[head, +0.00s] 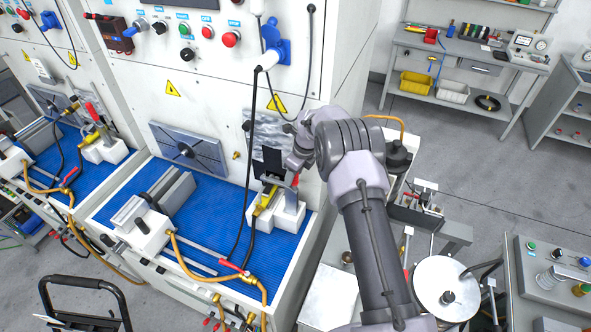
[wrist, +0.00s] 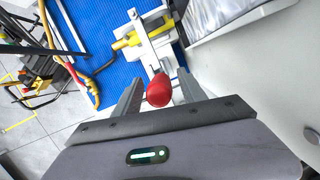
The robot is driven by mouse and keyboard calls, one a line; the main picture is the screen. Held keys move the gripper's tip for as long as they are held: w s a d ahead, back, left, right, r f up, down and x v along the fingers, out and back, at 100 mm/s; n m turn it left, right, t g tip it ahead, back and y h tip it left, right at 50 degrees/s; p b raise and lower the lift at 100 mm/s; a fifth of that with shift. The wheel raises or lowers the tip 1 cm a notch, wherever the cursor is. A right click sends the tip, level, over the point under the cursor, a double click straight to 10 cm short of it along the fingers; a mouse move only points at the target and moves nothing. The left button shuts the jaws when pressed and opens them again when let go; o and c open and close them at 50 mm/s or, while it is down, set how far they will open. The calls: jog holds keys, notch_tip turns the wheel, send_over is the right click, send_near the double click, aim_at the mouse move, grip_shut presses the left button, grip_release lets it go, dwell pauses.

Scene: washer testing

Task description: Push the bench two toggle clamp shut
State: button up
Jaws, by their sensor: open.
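The toggle clamp (head: 288,216) of the right-hand bench is a white block with a yellow part, on the blue mat. It also shows at the top of the wrist view (wrist: 152,48). Its handle ends in a red knob (wrist: 159,93), seen between my two fingers in the wrist view. The red of the handle (head: 296,180) shows beside my wrist in the head view. My gripper (wrist: 160,88) is open, a finger on either side of the knob. I cannot tell if either finger touches it. My wrist partly hides the clamp's upper part in the head view.
The blue mat (head: 190,215) carries a grey vise (head: 150,212) to the left. Black cables and a yellow hose (head: 215,262) with a red-handled valve run near the clamp. The white cabinet panel (head: 210,110) rises behind. A similar bench stands further left.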

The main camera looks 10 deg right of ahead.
jog(key=b+v, duration=0.1)
jog(key=v, duration=1.6)
jog(key=shift+r, duration=0.1)
jog(key=s+a+f+n+t+b, duration=0.1)
jog(key=s+a+f+n+b, duration=0.1)
jog(key=s+n+b, duration=0.65)
jog(key=s+a+f+n+t+b, duration=0.1)
jog(key=s+a+n+b, duration=0.25)
jog(key=s+b, duration=0.95)
jog(key=s+f+n+t+b, duration=0.1)
jog(key=s+f+n+b, duration=0.9)
jog(key=s+f, duration=0.4)
jog(key=s, duration=0.3)
jog(key=shift+s+a+n+t, duration=0.3)
jog(key=shift+a+n+t, duration=0.05)
jog(key=shift+n+t, duration=0.05)
